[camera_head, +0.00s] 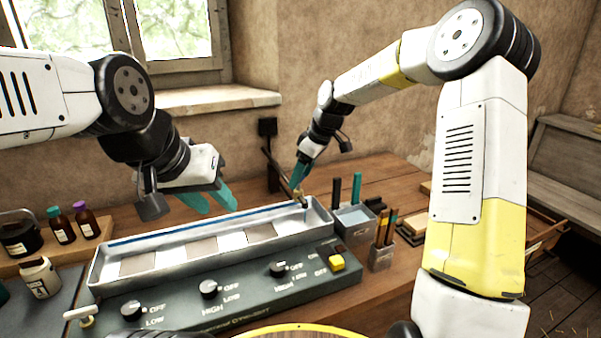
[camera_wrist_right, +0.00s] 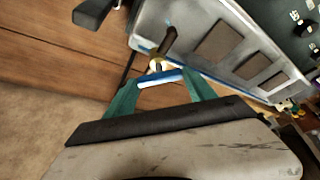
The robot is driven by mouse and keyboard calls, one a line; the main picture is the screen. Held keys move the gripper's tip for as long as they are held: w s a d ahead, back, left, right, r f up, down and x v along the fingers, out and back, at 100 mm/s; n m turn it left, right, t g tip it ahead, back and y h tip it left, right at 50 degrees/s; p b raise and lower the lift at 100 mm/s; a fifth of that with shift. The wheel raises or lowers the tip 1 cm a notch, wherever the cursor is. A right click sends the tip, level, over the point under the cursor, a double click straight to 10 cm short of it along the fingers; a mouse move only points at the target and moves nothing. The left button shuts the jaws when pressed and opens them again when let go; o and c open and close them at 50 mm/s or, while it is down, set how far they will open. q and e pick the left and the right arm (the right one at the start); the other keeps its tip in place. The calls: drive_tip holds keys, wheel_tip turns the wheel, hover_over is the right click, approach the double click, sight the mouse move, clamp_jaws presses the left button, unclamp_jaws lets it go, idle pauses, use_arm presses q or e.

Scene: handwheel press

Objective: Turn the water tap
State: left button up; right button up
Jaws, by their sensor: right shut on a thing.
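The water tap (camera_head: 299,196) stands at the far right end of a long metal trough, small and partly hidden by my right gripper in the head view. In the right wrist view, the tap's brown spout (camera_wrist_right: 168,41) points over the trough, and a white and blue handle bar (camera_wrist_right: 160,80) lies across between the teal fingers. My right gripper (camera_head: 298,183) is shut on this handle; it also shows in the right wrist view (camera_wrist_right: 158,88). My left gripper (camera_head: 210,200) is open and empty, above the trough's left half.
The trough (camera_head: 112,289) holds several pale and brown plates. A dark control panel (camera_head: 237,307) with knobs and a yellow button (camera_head: 337,263) lies in front. A metal box (camera_head: 353,217) and a tool holder (camera_head: 381,257) stand right of the trough. Bottles (camera_head: 61,226) stand at left.

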drive_tip(key=shift+w+n, duration=0.1)
drive_tip(key=shift+n, duration=0.5)
drive_tip(key=shift+d, duration=0.1)
drive_tip(key=o, duration=1.4)
drive_tip(key=shift+v, duration=3.9)
